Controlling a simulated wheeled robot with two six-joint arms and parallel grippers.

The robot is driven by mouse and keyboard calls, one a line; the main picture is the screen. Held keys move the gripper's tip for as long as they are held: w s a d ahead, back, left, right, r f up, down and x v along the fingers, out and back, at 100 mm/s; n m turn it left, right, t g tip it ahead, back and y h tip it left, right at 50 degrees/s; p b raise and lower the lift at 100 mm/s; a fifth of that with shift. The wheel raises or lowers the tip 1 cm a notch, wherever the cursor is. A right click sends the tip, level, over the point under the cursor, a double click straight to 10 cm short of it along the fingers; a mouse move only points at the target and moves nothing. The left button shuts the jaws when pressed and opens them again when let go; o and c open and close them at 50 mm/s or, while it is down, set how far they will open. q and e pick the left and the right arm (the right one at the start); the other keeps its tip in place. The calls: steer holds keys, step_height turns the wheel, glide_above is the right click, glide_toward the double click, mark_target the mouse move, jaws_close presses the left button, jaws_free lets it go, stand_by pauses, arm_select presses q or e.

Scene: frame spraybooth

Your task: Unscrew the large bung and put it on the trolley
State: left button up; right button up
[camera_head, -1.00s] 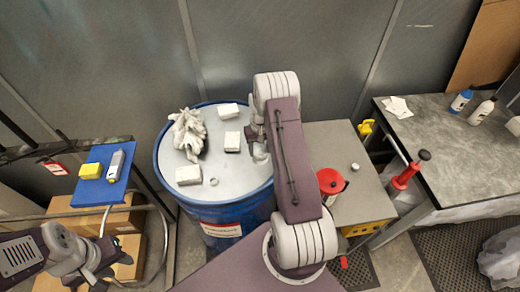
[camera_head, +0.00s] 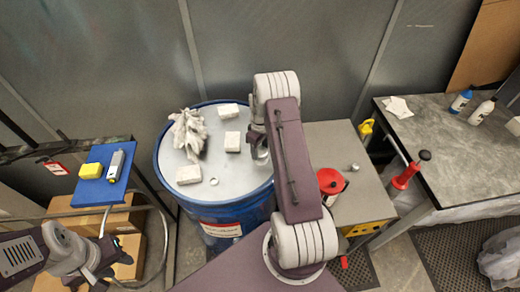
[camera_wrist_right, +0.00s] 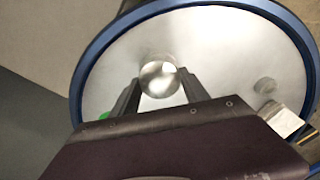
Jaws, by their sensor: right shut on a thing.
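The large bung is a round, shiny metal piece (camera_wrist_right: 158,78) in the right wrist view, between the two dark fingers of my right gripper (camera_wrist_right: 160,88). The gripper is shut on it over the pale drum top (camera_wrist_right: 215,50). I cannot tell whether the bung is still seated or clear of the lid. In the head view my right gripper (camera_head: 259,146) is at the right side of the blue drum (camera_head: 168,186), partly hidden by my arm. The grey-topped trolley (camera_head: 335,140) stands right of the drum. My left gripper (camera_head: 105,270) is low at the left, its fingers unclear.
White blocks (camera_head: 189,175), a crumpled cloth (camera_head: 190,133) and a small round fitting (camera_head: 214,181) are on the drum lid. A red can (camera_head: 331,182) and a small silver piece (camera_head: 355,167) are on the trolley. Its back part is clear.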

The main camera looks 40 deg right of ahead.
steer(key=o, duration=0.9)
steer(key=shift+o, duration=0.2)
